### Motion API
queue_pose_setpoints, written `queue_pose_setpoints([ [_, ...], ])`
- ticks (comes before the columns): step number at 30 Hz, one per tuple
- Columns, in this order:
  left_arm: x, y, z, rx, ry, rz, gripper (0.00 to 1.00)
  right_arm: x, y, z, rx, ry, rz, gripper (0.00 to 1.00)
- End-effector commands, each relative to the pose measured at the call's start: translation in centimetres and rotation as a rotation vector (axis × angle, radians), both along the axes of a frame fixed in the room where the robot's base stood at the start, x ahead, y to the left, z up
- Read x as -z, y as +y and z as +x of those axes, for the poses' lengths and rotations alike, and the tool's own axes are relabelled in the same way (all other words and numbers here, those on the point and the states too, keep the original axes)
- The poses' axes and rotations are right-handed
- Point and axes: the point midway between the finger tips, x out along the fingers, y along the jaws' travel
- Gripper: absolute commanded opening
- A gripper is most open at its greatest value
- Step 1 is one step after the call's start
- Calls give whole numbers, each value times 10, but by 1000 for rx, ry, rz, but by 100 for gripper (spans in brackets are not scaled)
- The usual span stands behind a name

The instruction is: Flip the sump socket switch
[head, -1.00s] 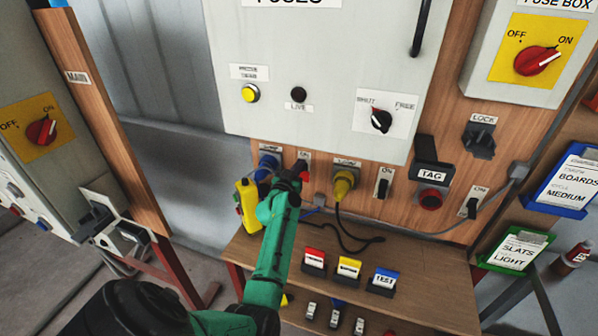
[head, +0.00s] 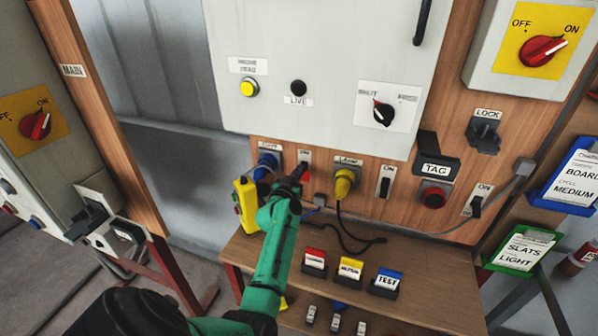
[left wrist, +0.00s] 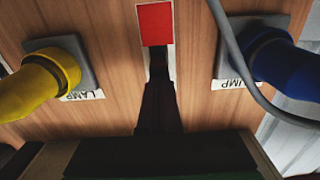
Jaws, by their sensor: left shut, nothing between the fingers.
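The sump socket (head: 268,161) holds a blue plug on the wooden board; the blue plug (left wrist: 282,72) is at the right of the upside-down left wrist view. Its switch (head: 305,155) is a narrow plate just right of the socket, labelled ON at the top. A red patch (left wrist: 155,24) shows on the plate's lower part. My left gripper (head: 297,174) is shut and empty, its fingertips at the switch; they also show in the left wrist view (left wrist: 158,100), hiding part of the lever. I cannot tell whether they touch. My right gripper is out of view.
The yellow lamp plug (head: 344,183) and another switch (head: 385,184) are to the right. A yellow pendant box (head: 247,204) hangs close left of my gripper. A shelf (head: 420,270) below carries red, yellow and blue tags. The grey fuse cabinet (head: 315,60) overhangs above.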

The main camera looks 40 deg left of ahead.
Motion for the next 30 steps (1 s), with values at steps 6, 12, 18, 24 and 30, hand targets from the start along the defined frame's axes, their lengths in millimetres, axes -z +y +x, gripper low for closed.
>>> queue_pose_setpoints([
  [6, 8, 0, 0, 0, 1, 0, 0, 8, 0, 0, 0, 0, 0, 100],
  [12, 4, -1, -4, 0, 1, 1, 0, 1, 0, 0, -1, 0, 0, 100],
  [18, -2, -5, -15, 0, 1, 1, 0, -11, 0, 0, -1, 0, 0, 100],
  [24, -6, -9, -25, 0, 1, 0, 0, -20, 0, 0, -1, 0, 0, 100],
  [30, -5, -11, -31, 0, 1, 0, 0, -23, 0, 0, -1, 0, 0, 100],
])
